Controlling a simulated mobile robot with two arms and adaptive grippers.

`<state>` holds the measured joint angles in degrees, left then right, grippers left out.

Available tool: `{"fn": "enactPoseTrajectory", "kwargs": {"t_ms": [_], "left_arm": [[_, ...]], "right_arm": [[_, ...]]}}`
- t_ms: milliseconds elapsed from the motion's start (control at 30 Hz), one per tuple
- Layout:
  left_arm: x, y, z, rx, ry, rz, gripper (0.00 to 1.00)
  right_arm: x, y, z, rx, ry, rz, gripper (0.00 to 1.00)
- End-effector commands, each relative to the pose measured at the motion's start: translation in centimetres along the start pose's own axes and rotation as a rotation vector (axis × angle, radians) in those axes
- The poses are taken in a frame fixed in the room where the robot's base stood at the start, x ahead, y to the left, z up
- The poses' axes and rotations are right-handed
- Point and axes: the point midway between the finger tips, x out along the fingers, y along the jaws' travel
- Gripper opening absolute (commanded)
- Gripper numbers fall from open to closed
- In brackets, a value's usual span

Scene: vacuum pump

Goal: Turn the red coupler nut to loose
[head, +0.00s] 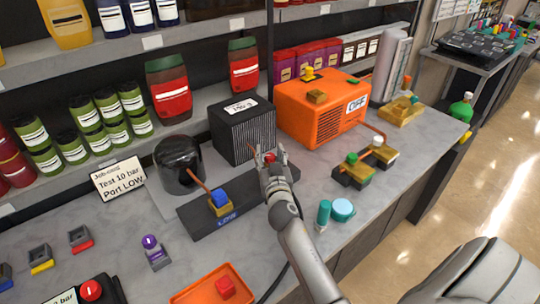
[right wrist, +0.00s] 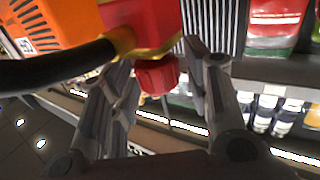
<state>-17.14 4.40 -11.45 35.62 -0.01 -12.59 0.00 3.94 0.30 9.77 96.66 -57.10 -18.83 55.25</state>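The red coupler nut (right wrist: 157,75) shows in the right wrist view, below a larger red block with a yellow rim. In the head view a small red part (head: 269,157) shows at my right gripper's tips, mostly hidden by the fingers. My right gripper (head: 270,166) is at the pump's dark base, in front of the black finned block. In the wrist view its fingers (right wrist: 165,84) stand open on either side of the nut. The right finger has a gap to the nut; whether the left one touches cannot be told. My left gripper is not in view.
A black finned box (head: 243,130) and an orange OFF unit (head: 310,112) stand behind. A black dome (head: 178,165) and a blue-topped valve (head: 219,202) are left. A black hose (right wrist: 60,68) passes close to the gripper. Teal parts (head: 342,210) stand right.

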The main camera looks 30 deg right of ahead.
Motion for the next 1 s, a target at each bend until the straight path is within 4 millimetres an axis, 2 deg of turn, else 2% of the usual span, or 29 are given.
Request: {"fn": "enactPoseTrajectory", "kwargs": {"t_ms": [33,300,533,800,1000], "left_arm": [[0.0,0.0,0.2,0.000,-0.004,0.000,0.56],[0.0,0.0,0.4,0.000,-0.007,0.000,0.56],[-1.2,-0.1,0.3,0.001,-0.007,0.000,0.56],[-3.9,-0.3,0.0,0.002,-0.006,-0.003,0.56],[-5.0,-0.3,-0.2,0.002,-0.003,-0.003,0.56]], "right_arm": [[0.0,0.0,0.0,0.000,0.000,0.000,0.34],[0.0,0.0,0.0,0.000,0.000,0.000,0.01],[0.0,0.1,-0.2,-0.005,-0.004,-0.055,0.01],[0.0,0.1,-0.3,-0.007,-0.004,-0.238,0.01],[0.0,0.0,-0.1,-0.006,-0.002,-0.351,0.01]]}}
